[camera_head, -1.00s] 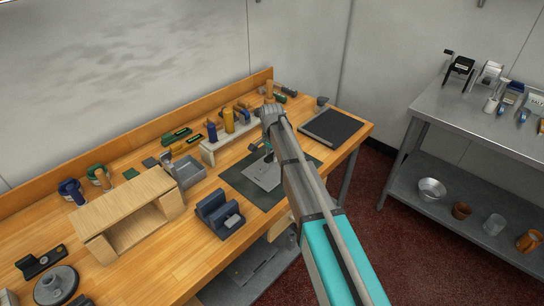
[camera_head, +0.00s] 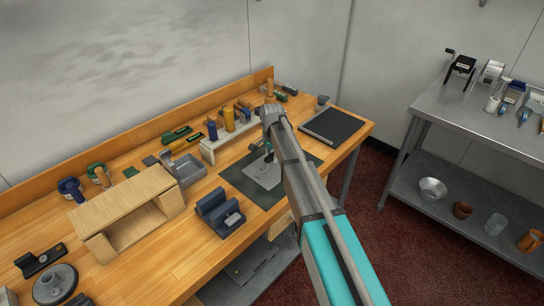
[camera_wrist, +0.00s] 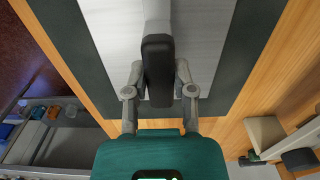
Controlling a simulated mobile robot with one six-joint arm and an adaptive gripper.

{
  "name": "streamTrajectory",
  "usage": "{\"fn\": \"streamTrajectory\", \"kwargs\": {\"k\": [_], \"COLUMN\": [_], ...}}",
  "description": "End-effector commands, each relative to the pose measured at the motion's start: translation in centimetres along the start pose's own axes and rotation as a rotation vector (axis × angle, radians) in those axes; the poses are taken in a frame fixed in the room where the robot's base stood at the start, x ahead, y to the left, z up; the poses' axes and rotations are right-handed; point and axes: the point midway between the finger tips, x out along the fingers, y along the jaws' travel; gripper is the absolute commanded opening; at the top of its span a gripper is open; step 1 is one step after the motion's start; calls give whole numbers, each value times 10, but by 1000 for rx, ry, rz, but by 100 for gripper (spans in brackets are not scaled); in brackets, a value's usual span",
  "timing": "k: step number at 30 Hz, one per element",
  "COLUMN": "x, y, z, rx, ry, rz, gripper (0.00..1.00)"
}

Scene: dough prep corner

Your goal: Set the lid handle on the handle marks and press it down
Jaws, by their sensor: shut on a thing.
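The lid (camera_head: 262,176), a flat light grey metal plate, lies on a dark mat (camera_head: 240,181) on the wooden bench. It also fills the upper middle of the wrist view (camera_wrist: 103,30). My gripper (camera_wrist: 160,74) is shut on the lid handle (camera_wrist: 158,62), a dark rounded bar, over the plate. A pale grey piece shows beyond the handle at the top of the wrist view. I cannot tell whether the handle touches the plate. The handle marks are not visible. In the head view my arm hides most of the gripper and part of the plate.
A dark blue block holder (camera_head: 220,216) stands left of the mat, and a wooden open box (camera_head: 128,205) farther left. A rack with upright tools (camera_head: 222,146) and a grey bin (camera_head: 187,170) are behind. A dark-topped board (camera_head: 333,126) lies at right.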

Motion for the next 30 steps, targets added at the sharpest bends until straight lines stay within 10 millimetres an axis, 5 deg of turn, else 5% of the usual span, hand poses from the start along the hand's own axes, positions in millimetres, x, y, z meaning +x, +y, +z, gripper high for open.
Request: {"fn": "streamTrajectory", "kwargs": {"k": [30], "x": [19], "y": [0], "z": [0], "rx": [0], "ry": [0], "rz": [0], "gripper": [0]}}
